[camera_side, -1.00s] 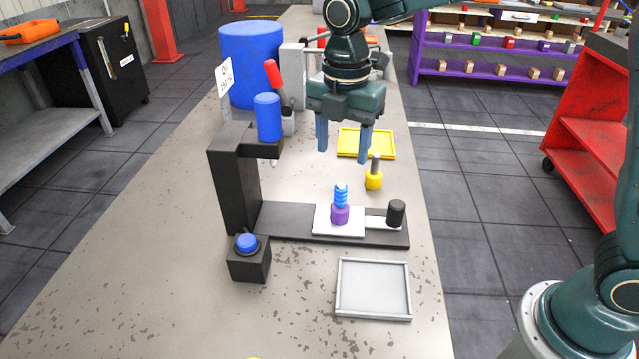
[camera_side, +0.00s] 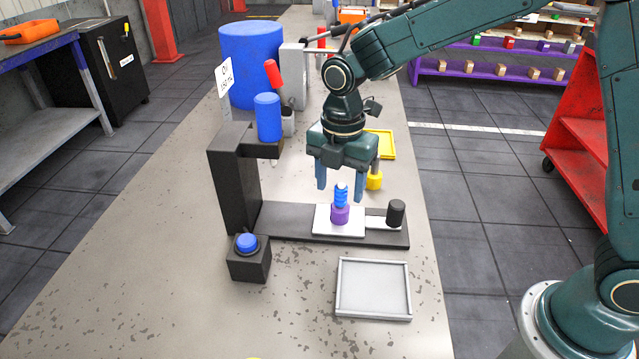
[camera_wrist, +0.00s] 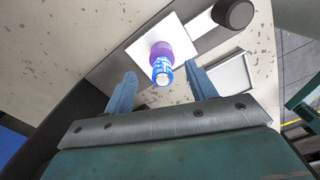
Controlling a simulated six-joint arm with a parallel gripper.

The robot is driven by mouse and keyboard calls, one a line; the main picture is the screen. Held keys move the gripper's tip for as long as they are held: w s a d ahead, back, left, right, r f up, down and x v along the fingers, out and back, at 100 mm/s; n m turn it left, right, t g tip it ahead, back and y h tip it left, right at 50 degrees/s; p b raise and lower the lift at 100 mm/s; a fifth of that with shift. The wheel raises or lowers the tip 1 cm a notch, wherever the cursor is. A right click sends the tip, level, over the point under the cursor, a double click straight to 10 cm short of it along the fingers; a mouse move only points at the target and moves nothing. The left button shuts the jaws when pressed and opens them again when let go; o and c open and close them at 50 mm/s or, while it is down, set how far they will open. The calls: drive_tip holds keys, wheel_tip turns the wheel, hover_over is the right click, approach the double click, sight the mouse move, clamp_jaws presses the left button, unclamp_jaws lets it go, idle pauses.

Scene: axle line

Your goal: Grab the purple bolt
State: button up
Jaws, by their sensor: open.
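The purple bolt (camera_side: 340,214) stands upright on a white plate (camera_side: 326,222) of the black fixture, with a blue ribbed shaft (camera_side: 341,193) rising from its purple base. My gripper (camera_side: 339,193) is open and empty, fingers pointing down, close above the bolt in the side view. In the wrist view the bolt's purple base (camera_wrist: 184,48) and blue shaft (camera_wrist: 161,66) show beyond and between the fingertips of my gripper (camera_wrist: 161,78). The fingers do not visibly touch it.
A black knob (camera_side: 396,212) stands right of the bolt. The black press frame (camera_side: 232,190) rises at left, with a blue button box (camera_side: 248,262) in front. An empty grey tray (camera_side: 374,314) lies in front. A yellow bolt (camera_side: 375,181) and yellow tray (camera_side: 388,146) are behind.

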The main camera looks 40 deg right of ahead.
sight(340, 206)
drive_tip(key=shift+f, duration=0.2)
drive_tip(key=shift+s+d+f, duration=0.1)
drive_tip(key=shift+s+f, duration=0.05)
drive_tip(key=shift+f, duration=2.45)
clamp_jaws()
